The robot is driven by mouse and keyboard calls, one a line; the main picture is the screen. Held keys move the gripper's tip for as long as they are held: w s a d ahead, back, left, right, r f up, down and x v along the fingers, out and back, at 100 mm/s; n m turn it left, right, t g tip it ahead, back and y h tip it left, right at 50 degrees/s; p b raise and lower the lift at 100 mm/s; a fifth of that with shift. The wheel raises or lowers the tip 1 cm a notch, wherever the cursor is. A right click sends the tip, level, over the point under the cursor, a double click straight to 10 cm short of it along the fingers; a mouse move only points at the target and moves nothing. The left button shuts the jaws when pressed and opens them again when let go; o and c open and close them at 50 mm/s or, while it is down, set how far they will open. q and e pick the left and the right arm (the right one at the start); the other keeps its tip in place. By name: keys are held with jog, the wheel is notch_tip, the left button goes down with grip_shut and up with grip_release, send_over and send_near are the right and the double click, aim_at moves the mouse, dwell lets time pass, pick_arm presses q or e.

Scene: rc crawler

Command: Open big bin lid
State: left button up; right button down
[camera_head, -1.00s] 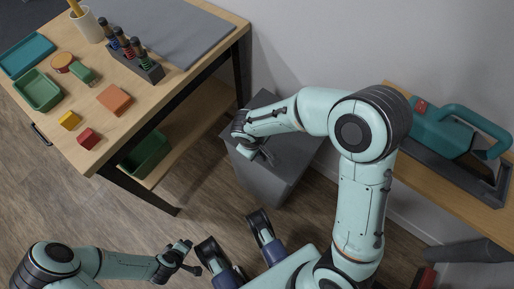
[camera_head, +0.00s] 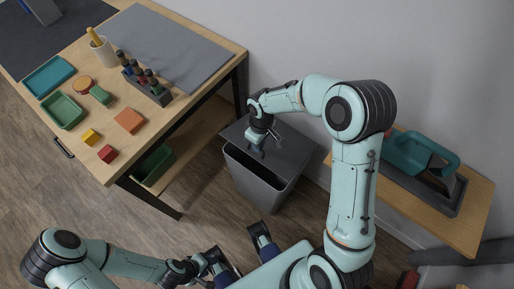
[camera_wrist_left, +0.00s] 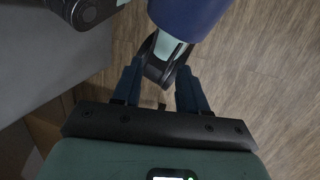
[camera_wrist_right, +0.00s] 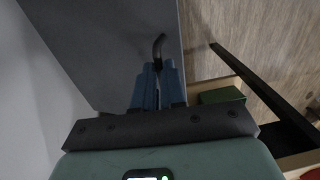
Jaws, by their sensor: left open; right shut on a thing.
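The big grey bin (camera_head: 258,184) stands on the floor between the workbench and the wall. Its grey lid (camera_head: 291,153) is raised at the front edge, and a dark gap shows between lid and bin. My right gripper (camera_head: 257,146) is above the lid. In the right wrist view, my right gripper (camera_wrist_right: 157,84) is shut on the thin dark handle (camera_wrist_right: 158,47) of the lid; its fingers hide part of the handle. My left gripper (camera_head: 212,262) is low at the front, away from the bin. In the left wrist view, my left gripper (camera_wrist_left: 160,88) is open and empty.
The wooden workbench (camera_head: 200,112) with trays and small blocks is left of the bin. A green box (camera_head: 154,165) sits on its lower shelf. A wooden shelf (camera_head: 470,222) with a teal tool (camera_head: 420,155) is at the right. Wood floor lies open front left.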

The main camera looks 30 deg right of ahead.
pick_arm(q)
jog(key=w+r+p, duration=0.4)
jog(key=r+p, duration=0.8)
jog(key=r, duration=0.1)
jog(key=shift+a+r, duration=0.2)
jog(key=shift+r, duration=0.2)
pick_arm(e)
jog(key=w+d+r, duration=0.3)
jog(key=d+r, duration=0.2)
jog(key=d, duration=0.4)
jog(key=w+d+r, duration=0.4)
jog(key=d+r, duration=0.1)
jog(key=d, duration=0.5)
jog(key=shift+w+d, duration=0.2)
jog(key=shift+d, duration=0.2)
jog(key=c, duration=1.3)
grip_release()
jog(key=shift+w, duration=0.1)
jog(key=shift+o, duration=0.5)
jog(key=shift+w+d+f, duration=0.1)
jog(key=shift+w+d, duration=0.1)
jog(key=shift+d, duration=0.1)
pick_arm(q)
jog(key=shift+w+d, duration=0.25)
pick_arm(e)
jog(key=shift+a+r, duration=0.15)
jog(key=shift+r, duration=0.05)
jog(key=shift+r, duration=0.1)
